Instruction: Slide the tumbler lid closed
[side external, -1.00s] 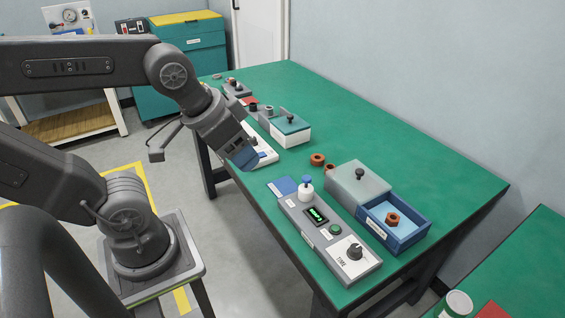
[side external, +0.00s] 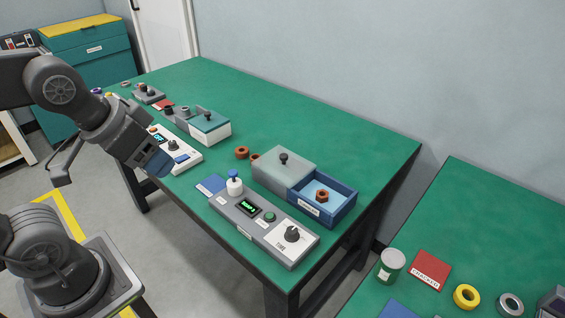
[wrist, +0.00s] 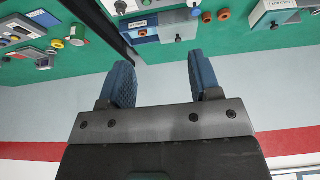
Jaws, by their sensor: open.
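A blue open box (side external: 344,212) stands near the right end of the green table. I take it for the tumbler, though its label is too small to read. A brown ring (side external: 322,195) lies inside it. Its grey lid with a black knob (side external: 283,172) sits to the left, leaving the box uncovered. The lid also shows at the top of the wrist view (wrist: 172,20), right of the blue box (wrist: 143,38). My gripper (side external: 157,163) is open and empty near the white control unit, well left of the lid. Its blue fingers (wrist: 163,78) stand apart in the wrist view.
A grey control unit (side external: 262,228) with a dial and buttons lies in front of the box and lid. Brown rings (side external: 242,153) lie left of the lid. A green-lidded white box (side external: 208,128) and white control unit (side external: 185,155) stand further left. The back of the table is clear.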

